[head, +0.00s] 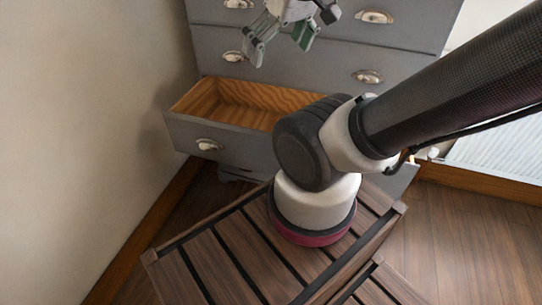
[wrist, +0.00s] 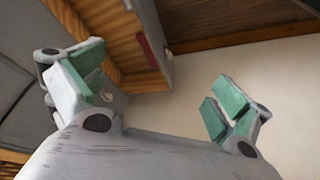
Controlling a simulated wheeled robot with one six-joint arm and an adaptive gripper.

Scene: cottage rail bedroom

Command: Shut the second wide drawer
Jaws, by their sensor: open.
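A grey dresser (head: 315,52) stands against the wall in the head view. Its lowest visible wide drawer (head: 225,140) is pulled out, with its bare wooden inside showing. One cup handle (head: 208,145) shows at its front left; my arm hides the right part of the front. The wide drawers above it look shut. My gripper (head: 281,46) is open and empty, above the open drawer and in front of the upper drawers, apart from the open drawer's front. In the wrist view, my gripper (wrist: 158,95) has its fingers spread, with part of the wooden drawer (wrist: 118,38) behind the left finger.
A plain wall (head: 90,110) with a wooden baseboard (head: 140,235) closes off the left side. A white radiator (head: 500,150) is at the right. The wooden floor (head: 450,235) is clear at the lower right.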

